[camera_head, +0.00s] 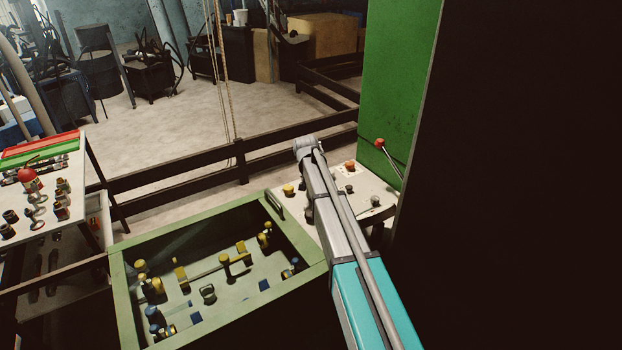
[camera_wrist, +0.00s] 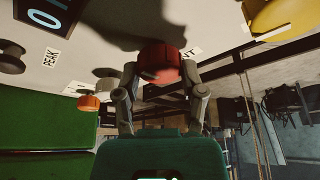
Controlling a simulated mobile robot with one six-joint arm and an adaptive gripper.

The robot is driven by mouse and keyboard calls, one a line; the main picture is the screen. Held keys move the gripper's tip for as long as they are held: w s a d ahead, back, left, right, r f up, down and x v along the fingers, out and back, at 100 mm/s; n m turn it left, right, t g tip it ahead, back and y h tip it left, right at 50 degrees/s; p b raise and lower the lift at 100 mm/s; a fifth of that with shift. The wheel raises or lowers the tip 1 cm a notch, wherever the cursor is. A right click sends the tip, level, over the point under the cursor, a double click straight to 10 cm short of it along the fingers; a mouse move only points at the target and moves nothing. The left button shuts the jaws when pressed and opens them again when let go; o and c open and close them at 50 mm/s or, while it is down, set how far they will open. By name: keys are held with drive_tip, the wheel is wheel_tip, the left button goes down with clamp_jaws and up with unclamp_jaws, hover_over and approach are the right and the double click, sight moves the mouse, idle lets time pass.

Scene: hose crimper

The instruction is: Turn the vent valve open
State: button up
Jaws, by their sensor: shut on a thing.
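The vent valve is a round red knob (camera_wrist: 160,60) on the light panel, with a label beside it partly hidden and ending in "NT". In the wrist view my gripper (camera_wrist: 160,76) has one finger on each side of the knob and is shut on it. A darker mark or notch shows on the knob's lower left side. In the head view my arm reaches over the panel (camera_head: 378,212) and hides the red knob and most of my gripper.
An orange button (camera_wrist: 88,103), a black knob (camera_wrist: 10,58) and a display (camera_wrist: 47,14) are on the panel. A green cabinet (camera_head: 400,80) with a red-tipped lever (camera_head: 380,143) stands behind. A green-rimmed bin (camera_head: 122,290) stands left.

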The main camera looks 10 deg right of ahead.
drive_tip(key=shift+w+m, duration=0.15)
drive_tip(key=shift+m, duration=0.25)
drive_tip(key=o, duration=1.1)
drive_tip(key=shift+o, duration=0.2)
wheel_tip(320, 180, up, 9)
drive_tip(key=p, duration=0.9)
drive_tip(key=shift+r, duration=0.1)
drive_tip(key=shift+r+p, duration=0.25)
drive_tip(key=shift+p, duration=0.15)
